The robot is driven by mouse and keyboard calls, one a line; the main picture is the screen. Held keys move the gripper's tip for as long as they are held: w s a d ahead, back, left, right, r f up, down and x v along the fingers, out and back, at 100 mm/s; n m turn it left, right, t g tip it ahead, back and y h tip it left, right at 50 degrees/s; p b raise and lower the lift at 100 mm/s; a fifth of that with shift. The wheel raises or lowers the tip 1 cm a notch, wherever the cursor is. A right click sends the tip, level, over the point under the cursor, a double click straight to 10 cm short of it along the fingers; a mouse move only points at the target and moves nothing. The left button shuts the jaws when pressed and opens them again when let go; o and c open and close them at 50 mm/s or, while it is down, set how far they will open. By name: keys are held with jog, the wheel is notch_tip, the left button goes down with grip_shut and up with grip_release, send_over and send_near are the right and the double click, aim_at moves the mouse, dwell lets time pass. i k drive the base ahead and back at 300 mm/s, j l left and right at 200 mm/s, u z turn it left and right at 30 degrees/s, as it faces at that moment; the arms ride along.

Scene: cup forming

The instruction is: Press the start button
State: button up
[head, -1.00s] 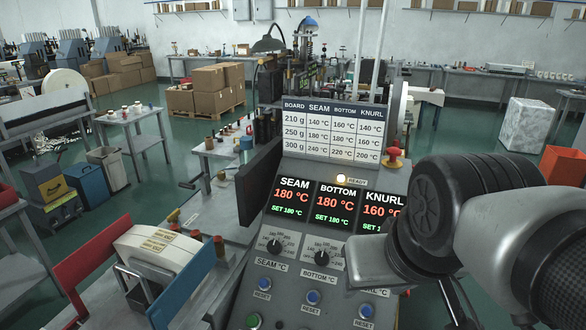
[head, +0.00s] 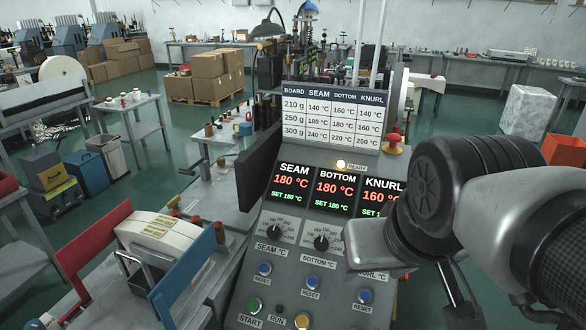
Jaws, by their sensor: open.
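The green start button (head: 253,305) is at the bottom left of the sloped control panel (head: 255,265) in the head view, with a START label below it. To its right are a dark RUN lamp (head: 280,309) and a yellow button (head: 302,321). My arm hangs over the panel's right side. What look like the fingers of my gripper (head: 492,306) stand apart at the lower right, with nothing seen between them. They are well right of the start button, partly hidden by the arm and cut by the frame edge.
Blue reset buttons (head: 264,269) and black dials (head: 321,243) sit above the start button. The READY lamp (head: 340,165) glows. A red mushroom button (head: 393,138) is at the panel's upper right. The paper-forming station (head: 160,238) stands left. The space before the start button looks clear.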

aim_at(251, 305)
jog(key=k+u, duration=0.2)
jog(key=u, duration=0.15)
jog(key=k+u, duration=0.2)
jog(key=u, duration=0.2)
